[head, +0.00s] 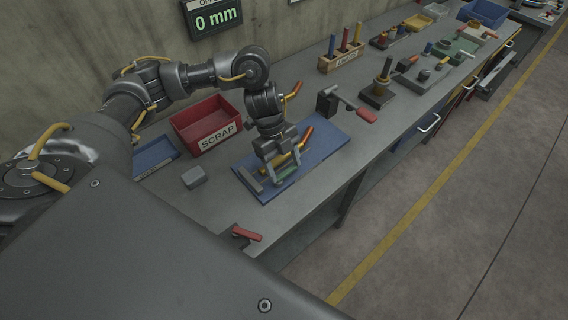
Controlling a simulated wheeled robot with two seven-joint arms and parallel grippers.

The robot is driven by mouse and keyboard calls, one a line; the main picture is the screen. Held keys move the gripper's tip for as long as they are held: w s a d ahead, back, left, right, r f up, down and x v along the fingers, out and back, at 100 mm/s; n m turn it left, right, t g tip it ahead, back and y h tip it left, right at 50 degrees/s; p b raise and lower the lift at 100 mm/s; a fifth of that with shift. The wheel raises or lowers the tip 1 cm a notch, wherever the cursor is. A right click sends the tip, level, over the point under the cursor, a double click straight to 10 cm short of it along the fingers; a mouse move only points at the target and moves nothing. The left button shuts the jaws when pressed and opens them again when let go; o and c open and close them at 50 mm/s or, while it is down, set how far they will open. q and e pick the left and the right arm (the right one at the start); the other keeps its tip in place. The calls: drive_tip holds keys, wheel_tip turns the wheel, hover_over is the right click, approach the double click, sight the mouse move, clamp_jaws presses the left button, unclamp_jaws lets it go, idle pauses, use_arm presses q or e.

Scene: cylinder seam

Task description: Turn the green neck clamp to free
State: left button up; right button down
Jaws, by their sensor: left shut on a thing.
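A small green part (297,159), which I take for the green neck clamp, shows on the blue mat (326,146) under my left gripper. My left gripper (279,165) points down over the mat and is shut at the green part. The fingers and wrist hide most of it, so I cannot tell which way the clamp is turned. A yellow piece and an orange-red handle (305,136) show close behind the fingers. A grey bar (249,180) lies on the mat left of the gripper. My right gripper is not in view.
A red SCRAP bin (193,113) stands left of the mat, near a grey block (194,177). A red-handled clamp (366,116) stands to the right; another red handle (246,234) is at the front edge. Farther right are a wooden rack (341,62) and several fixtures.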

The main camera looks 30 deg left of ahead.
use_arm(q)
drive_tip(key=m, duration=0.2)
drive_tip(key=d+m+g+p, duration=0.1)
drive_tip(key=shift+r+m+y, duration=0.15)
drive_tip(key=shift+m+y, duration=0.25)
drive_tip(key=m, duration=0.3)
drive_tip(key=d+m+g+y+p, duration=0.1)
drive_tip(key=shift+s, duration=0.3)
drive_tip(key=m, duration=0.1)
drive_tip(key=m+y, duration=0.1)
drive_tip(key=m, duration=0.1)
drive_tip(key=s+m+y, duration=0.1)
drive_tip(key=m, duration=0.1)
drive_tip(key=shift+d+g, duration=0.35)
drive_tip(key=shift+g, duration=0.05)
drive_tip(key=shift+s+d+m+y+b, duration=0.1)
drive_tip(key=shift+s+m+y+b, duration=0.15)
drive_tip(key=shift+m, duration=0.6)
drive_tip(key=shift+s+m+y+b, duration=0.25)
drive_tip(key=shift+m+y, duration=0.1)
drive_tip(key=shift+m, duration=0.45)
drive_tip(key=shift+s+d+m+y+b, duration=0.15)
drive_tip(key=shift+m+y+b, duration=0.15)
drive_tip(key=shift+m, duration=0.55)
drive_tip(key=shift+a, duration=0.1)
drive_tip(key=o, duration=1)
